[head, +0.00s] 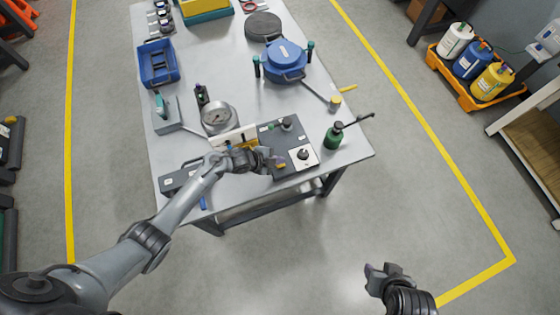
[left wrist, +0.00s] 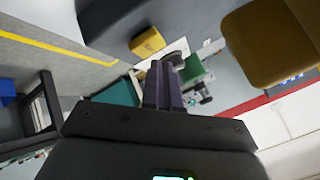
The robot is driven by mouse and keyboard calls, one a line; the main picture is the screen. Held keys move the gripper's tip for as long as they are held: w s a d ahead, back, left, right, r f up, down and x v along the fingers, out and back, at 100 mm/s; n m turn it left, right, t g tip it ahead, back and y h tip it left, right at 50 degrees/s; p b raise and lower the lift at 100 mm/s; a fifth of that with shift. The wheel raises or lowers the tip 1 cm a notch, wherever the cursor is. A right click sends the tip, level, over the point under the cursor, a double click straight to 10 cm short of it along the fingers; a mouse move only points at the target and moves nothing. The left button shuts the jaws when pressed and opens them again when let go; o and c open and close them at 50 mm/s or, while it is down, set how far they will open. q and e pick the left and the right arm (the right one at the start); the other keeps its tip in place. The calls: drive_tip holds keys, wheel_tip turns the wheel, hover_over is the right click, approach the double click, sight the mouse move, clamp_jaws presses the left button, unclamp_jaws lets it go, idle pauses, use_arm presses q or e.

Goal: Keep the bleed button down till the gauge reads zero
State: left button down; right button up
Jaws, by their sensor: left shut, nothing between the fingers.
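The round pressure gauge (head: 217,117) stands on the table with its pale dial facing up; its reading is too small to make out. A dark panel box (head: 270,135) sits to its right, with a black knob (head: 303,154) on a white plate. My left gripper (head: 279,162) is shut and empty over the box's front part, left of the knob. A small yellow piece (head: 281,166) shows at its fingertips; I cannot tell whether they touch it or whether it is the bleed button. The shut fingers also show in the left wrist view (left wrist: 165,88). My right gripper (head: 374,270) hangs off the table, its jaws unclear.
A green bottle (head: 334,137) stands right of the box. A blue lidded pot (head: 284,58), a blue bin (head: 158,63) and a grey block with a teal handle (head: 165,112) stand farther back.

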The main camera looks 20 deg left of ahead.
use_arm(q)
drive_tip(key=shift+r, duration=0.15)
wheel_tip(320, 180, up, 5)
drive_tip(key=p, duration=0.4)
drive_tip(key=shift+p, duration=0.35)
idle(0.4)
